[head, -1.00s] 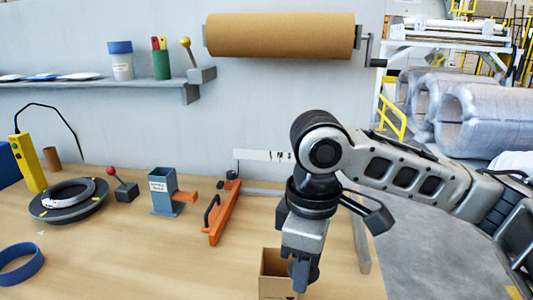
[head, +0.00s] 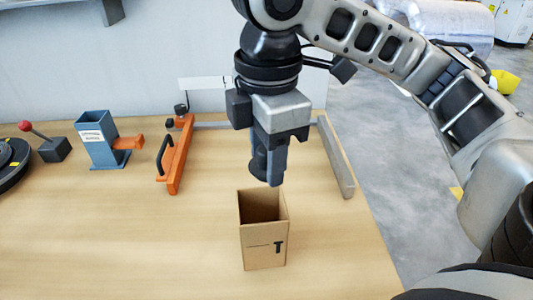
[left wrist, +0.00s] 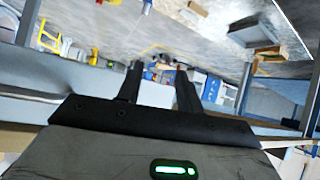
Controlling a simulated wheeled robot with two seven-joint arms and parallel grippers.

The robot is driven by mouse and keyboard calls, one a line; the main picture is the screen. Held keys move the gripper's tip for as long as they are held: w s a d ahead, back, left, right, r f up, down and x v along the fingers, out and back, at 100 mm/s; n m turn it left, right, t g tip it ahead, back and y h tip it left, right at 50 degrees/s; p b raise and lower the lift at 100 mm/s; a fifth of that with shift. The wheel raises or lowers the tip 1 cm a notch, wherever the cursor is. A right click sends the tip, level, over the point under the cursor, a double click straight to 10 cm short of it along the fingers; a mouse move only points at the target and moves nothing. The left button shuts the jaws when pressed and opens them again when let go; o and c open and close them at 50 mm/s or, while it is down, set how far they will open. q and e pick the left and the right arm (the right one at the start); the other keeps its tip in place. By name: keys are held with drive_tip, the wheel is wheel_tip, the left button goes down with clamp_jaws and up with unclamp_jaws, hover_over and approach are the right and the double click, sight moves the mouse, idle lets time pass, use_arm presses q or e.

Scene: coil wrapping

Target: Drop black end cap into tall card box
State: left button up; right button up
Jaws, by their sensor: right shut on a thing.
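The tall card box (head: 262,243) stands upright on the wooden bench in the head view, its top open and a black mark on its front. My right gripper (head: 268,172) points down, above the box's far rim in the picture. It is shut on the black end cap (head: 257,165), a small dark piece partly hidden by a finger. The cap is outside the box. My left gripper (left wrist: 158,82) shows only in the left wrist view, with its two dark fingers apart and nothing between them.
An orange clamp-like tool (head: 175,155) and a blue-grey holder (head: 97,140) stand left of the box. A grey rail (head: 335,158) runs along the bench's right side. A red-knobbed lever (head: 50,145) is farther left. The bench around the box is mostly clear.

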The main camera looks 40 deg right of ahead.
drive_tip(key=shift+f, duration=0.1)
drive_tip(key=o, duration=1)
use_arm(q)
drive_tip(key=shift+w+r, duration=0.1)
drive_tip(key=shift+r, duration=0.05)
use_arm(e)
drive_tip(key=shift+o, duration=0.2)
use_arm(q)
drive_tip(key=r+p, duration=0.1)
drive_tip(key=p, duration=0.2)
drive_tip(key=a+r+p, duration=0.1)
drive_tip(key=p, duration=0.1)
drive_tip(key=shift+r+p, duration=0.1)
drive_tip(key=shift+p, duration=0.3)
use_arm(e)
wheel_tip(320, 180, up, 16)
drive_tip(key=shift+s, duration=0.2)
